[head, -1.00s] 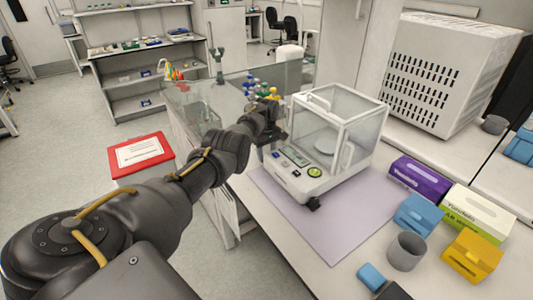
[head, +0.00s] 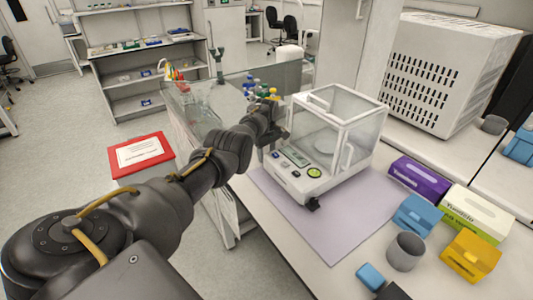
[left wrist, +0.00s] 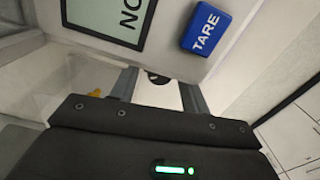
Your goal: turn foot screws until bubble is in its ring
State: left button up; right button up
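The white balance (head: 325,150) with a clear draft shield stands on a lilac mat (head: 335,228). A round yellow-green window (head: 314,172) sits on its front panel, too small to show a bubble. A black foot screw (head: 313,204) shows under its near corner. My left gripper (head: 275,137) is at the balance's left side, partly hidden by my arm. In the left wrist view its two fingers (left wrist: 158,90) stand apart. A white surface with a small dark round part (left wrist: 158,77) shows between them, below the display and blue TARE button (left wrist: 205,27). I cannot tell whether they touch anything. My right gripper is not visible.
Right of the mat are a purple box (head: 419,178), a white-green box (head: 477,214), blue and yellow blocks (head: 471,257) and a grey cup (head: 405,251). Coloured-cap bottles (head: 258,88) stand behind my left gripper. The mat's front is clear.

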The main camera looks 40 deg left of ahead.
pick_arm(q)
notch_tip(320, 180, up, 3)
jog(key=shift+f+p, duration=0.2)
jog(key=shift+p, duration=0.4)
notch_tip(320, 180, up, 8)
jog(key=shift+r+b, duration=0.1)
jog(key=shift+b, duration=0.4)
